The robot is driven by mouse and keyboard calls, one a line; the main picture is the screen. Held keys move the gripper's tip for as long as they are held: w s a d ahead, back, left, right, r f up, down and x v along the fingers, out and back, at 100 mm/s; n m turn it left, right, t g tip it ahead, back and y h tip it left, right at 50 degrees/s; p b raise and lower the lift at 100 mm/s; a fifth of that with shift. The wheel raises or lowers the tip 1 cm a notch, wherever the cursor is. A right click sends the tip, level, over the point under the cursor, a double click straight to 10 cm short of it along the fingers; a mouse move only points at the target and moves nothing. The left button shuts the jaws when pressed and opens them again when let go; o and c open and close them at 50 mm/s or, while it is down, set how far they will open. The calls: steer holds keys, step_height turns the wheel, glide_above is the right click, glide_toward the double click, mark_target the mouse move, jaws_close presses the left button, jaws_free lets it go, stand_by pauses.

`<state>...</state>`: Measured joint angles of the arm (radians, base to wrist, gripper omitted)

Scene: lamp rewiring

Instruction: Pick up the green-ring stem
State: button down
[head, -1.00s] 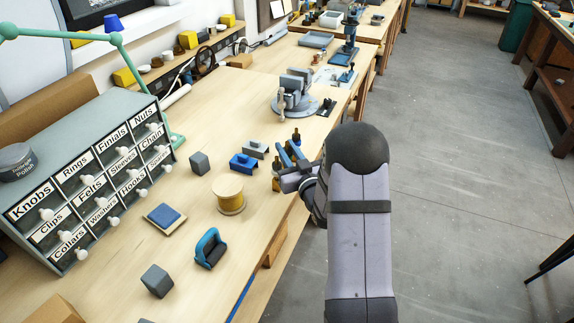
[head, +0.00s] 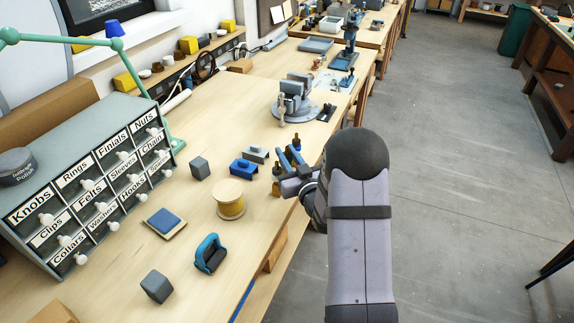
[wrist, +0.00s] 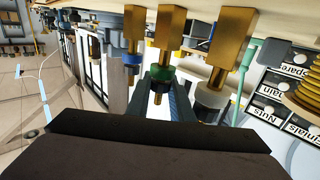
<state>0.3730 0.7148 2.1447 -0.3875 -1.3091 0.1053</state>
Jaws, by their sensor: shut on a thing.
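The green-ring stem (wrist: 161,74) is a brass stem with a green collar, seen in the middle of the wrist view. My gripper (wrist: 162,92) is shut on it, with one finger on each side of the stem around and below the collar. A blue-ring stem (wrist: 132,61) stands to its left and a white-ring stem (wrist: 213,94) to its right, both outside the fingers. In the head view my gripper (head: 289,159) is at the bench's right edge among the small dark and brass stems, where the green ring cannot be made out.
A blue block (head: 243,168), a grey bracket (head: 256,153) and a yellow spool (head: 230,199) lie left of my gripper. A grey vise (head: 295,100) stands beyond it. The labelled drawer cabinet (head: 95,190) is at far left.

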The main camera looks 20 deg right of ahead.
steer(key=shift+r, duration=0.15)
steer(key=shift+r+b, duration=0.8)
steer(key=shift+r, duration=4.25)
